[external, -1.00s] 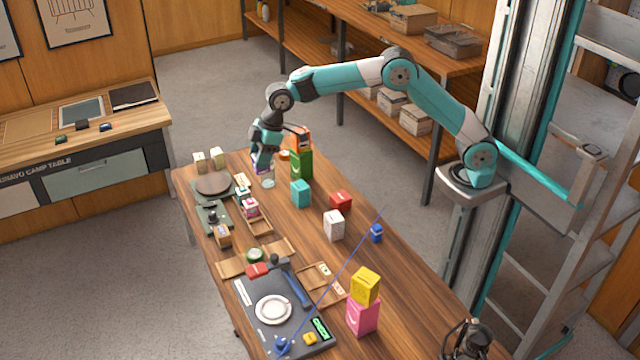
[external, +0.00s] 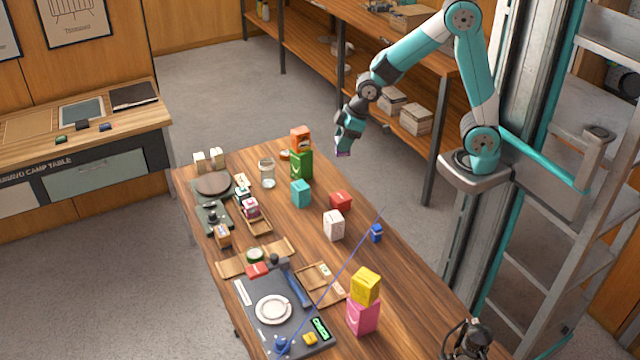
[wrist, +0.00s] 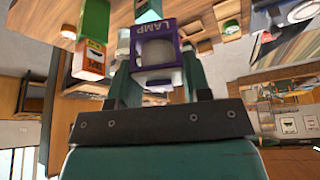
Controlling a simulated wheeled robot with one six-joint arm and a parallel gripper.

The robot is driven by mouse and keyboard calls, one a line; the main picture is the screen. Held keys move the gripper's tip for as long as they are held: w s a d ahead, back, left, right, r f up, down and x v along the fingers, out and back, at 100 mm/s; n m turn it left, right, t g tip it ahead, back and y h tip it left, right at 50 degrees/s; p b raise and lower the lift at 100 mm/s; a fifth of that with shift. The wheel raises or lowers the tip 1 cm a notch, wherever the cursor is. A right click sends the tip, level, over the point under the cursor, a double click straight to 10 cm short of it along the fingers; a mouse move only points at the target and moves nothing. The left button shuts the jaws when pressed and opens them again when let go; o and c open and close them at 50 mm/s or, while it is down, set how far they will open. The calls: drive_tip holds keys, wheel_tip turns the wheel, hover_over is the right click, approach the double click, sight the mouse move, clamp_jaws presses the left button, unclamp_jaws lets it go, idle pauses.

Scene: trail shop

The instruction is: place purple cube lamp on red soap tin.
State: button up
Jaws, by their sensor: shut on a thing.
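The purple cube lamp (wrist: 168,77), marked LAMP, is held between the two fingers of my gripper (wrist: 157,60) in the wrist view. In the external view my gripper (external: 346,146) is in the air past the table's right edge, and only a small purple bit of the lamp (external: 343,153) shows below it. A red box (external: 340,201) stands mid-table, and a flatter red item (external: 257,270) lies near the dark board. I cannot read which of these is the red soap tin. My gripper is well above and apart from both.
Green (external: 301,164) and orange (external: 300,138) boxes stand at the far end by a clear jar (external: 267,173). Teal (external: 300,194) and white (external: 334,226) boxes flank the red box. A yellow box (external: 366,286) sits on a pink one (external: 362,317). A thin blue rod crosses the front.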

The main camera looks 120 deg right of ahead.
wheel_tip(320, 180, down, 16)
drive_tip(key=shift+f, duration=0.1)
idle(0.4)
drive_tip(key=shift+f, duration=0.25)
drive_tip(key=o, duration=1)
drive_tip(key=shift+r, duration=0.1)
drive_tip(key=shift+c, duration=0.2)
